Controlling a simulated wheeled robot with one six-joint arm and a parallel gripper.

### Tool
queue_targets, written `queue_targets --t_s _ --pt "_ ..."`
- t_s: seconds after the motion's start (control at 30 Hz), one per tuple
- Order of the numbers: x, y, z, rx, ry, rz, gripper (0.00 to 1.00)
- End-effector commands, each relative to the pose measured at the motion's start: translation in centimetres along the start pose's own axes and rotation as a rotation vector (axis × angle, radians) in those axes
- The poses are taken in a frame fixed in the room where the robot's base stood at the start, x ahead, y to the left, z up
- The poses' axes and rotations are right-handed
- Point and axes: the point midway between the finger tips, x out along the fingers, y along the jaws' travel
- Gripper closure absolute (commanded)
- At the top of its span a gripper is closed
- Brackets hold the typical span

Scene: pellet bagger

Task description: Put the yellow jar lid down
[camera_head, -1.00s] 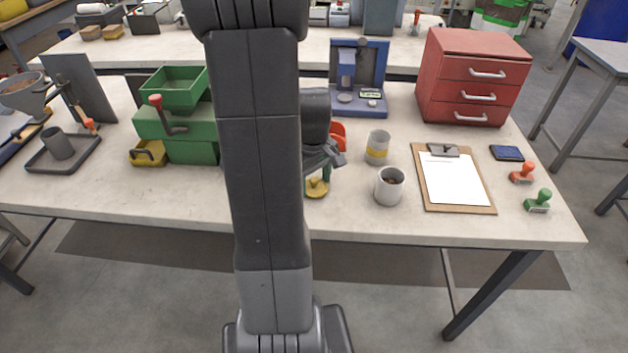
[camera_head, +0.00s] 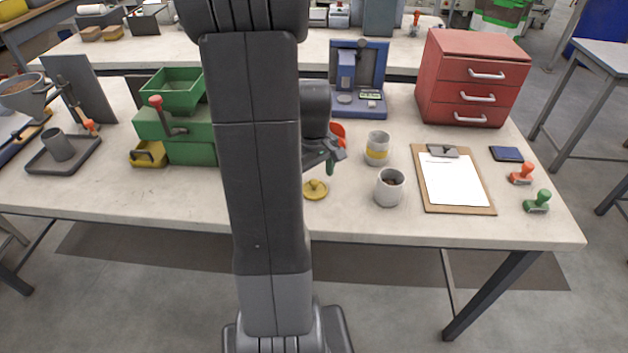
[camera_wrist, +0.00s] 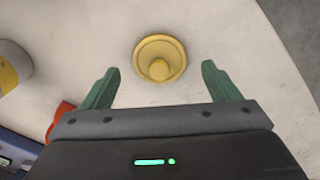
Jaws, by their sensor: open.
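The yellow jar lid (camera_head: 315,190) lies on the worktop (camera_head: 350,220) near its front edge, knob up. In the wrist view the lid (camera_wrist: 160,60) shows beyond and between my green fingertips, with nothing touching it. My gripper (camera_wrist: 160,80) is open and empty, with a finger on either side of the lid in that picture. In the head view my gripper (camera_head: 332,163) hangs above and just behind the lid, partly hidden by my arm.
A jar with a yellow band (camera_head: 377,148) and a grey cup with dark contents (camera_head: 389,187) stand right of the lid. A clipboard (camera_head: 455,182) lies farther right. A red-orange object (camera_head: 338,130) is behind my gripper. The green machine (camera_head: 180,130) stands left of my arm.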

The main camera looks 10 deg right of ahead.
Motion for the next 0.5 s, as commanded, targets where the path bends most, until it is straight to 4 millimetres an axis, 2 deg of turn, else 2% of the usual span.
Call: queue_targets --t_s 0.1,0.3,0.5 --pt "-2.9 0.1 -0.1 0.0 0.006 0.004 0.18" --pt "-7.1 0.0 0.0 0.0 0.004 0.003 0.18" --pt "-9.5 0.0 0.0 0.0 0.002 0.001 0.18"
